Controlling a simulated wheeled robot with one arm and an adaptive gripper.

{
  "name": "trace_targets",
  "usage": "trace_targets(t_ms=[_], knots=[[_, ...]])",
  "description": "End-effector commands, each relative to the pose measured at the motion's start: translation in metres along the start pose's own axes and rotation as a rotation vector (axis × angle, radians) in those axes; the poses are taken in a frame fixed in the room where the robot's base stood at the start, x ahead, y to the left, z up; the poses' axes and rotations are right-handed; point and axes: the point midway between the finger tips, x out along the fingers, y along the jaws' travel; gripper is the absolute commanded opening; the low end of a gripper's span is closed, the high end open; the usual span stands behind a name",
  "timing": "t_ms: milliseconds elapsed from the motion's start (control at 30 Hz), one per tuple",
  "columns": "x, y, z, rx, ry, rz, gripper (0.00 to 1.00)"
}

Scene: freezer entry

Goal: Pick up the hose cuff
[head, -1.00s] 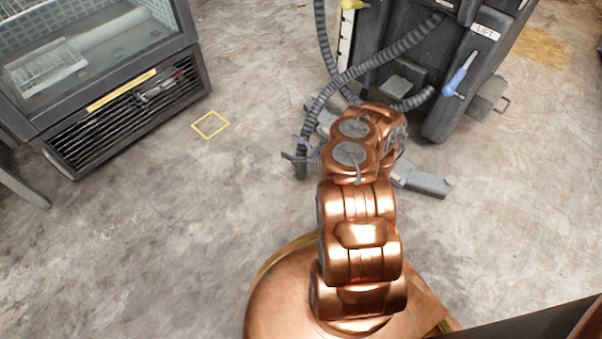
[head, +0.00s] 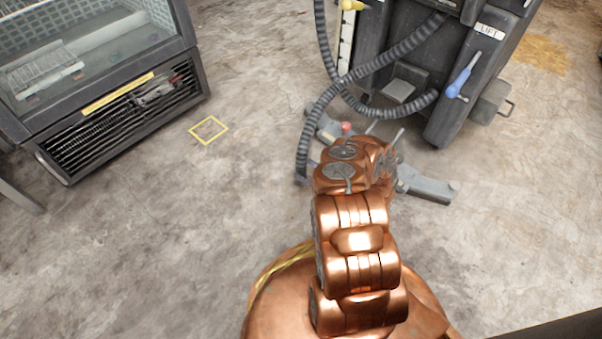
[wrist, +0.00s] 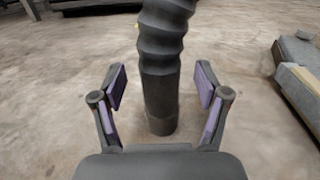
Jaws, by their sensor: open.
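The hose cuff (wrist: 160,104) is the dark, smooth end of a ribbed hose (wrist: 165,28). In the wrist view it stands nearly upright between the two fingers of my gripper (wrist: 160,90). The fingers are open, with purple pads and clear gaps on both sides of the cuff. In the head view the hose (head: 318,110) hangs from the dark machine, and the cuff (head: 301,172) is low, just left of my copper arm. My arm hides most or all of the gripper in that view.
The dark machine (head: 450,115) with a blue-handled lever (head: 462,76) stands behind. Its grey foot (head: 428,187) reaches out right of my arm. A glass-fronted freezer cabinet (head: 120,110) is at left. Concrete floor around a yellow floor square (head: 208,130) is clear.

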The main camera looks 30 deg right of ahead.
Motion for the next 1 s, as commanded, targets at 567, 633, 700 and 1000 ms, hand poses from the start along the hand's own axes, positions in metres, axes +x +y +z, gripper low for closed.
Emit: trace_targets(t_ms=[567, 633, 700, 1000], knots=[[0.024, 0.0, 0.0, 0.001, 0.0, 0.0, 0.66], [0.024, 0.0, 0.0, 0.001, 0.0, 0.0, 0.59], [0.024, 0.0, 0.0, 0.001, 0.0, 0.0, 0.51], [0.024, 0.0, 0.0, 0.0, 0.0, 0.0, 0.2]])
